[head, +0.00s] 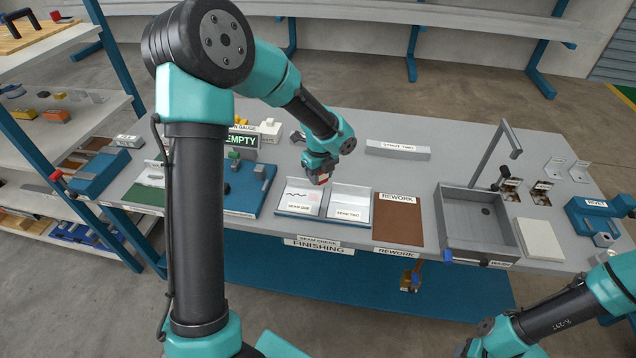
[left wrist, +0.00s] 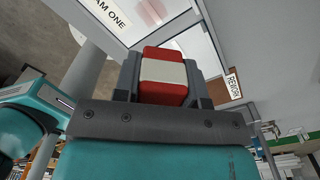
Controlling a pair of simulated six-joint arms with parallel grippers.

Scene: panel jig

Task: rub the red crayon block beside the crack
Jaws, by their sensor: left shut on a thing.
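My left gripper (head: 321,174) is shut on the red crayon block (left wrist: 164,77), which has a pale band around it. The block also shows small and red at the fingertips in the head view (head: 323,179). The gripper is over the upper right of the SEAM ONE panel (head: 305,208), near the SEAM TWO panel (head: 349,206). A dark jagged crack (head: 296,194) runs across SEAM ONE, left of the block. Faint reddish marks lie on this panel in the left wrist view. I cannot tell whether the block touches it. My right gripper (head: 464,350) is partly cut off at the bottom edge.
A brown REWORK mat (head: 398,228) lies right of the panels, then a sink (head: 477,250) with a tall faucet. A blue fixture (head: 250,187) and an EMPTY sign (head: 240,140) stand left. A STRUT TWO block (head: 398,150) lies behind.

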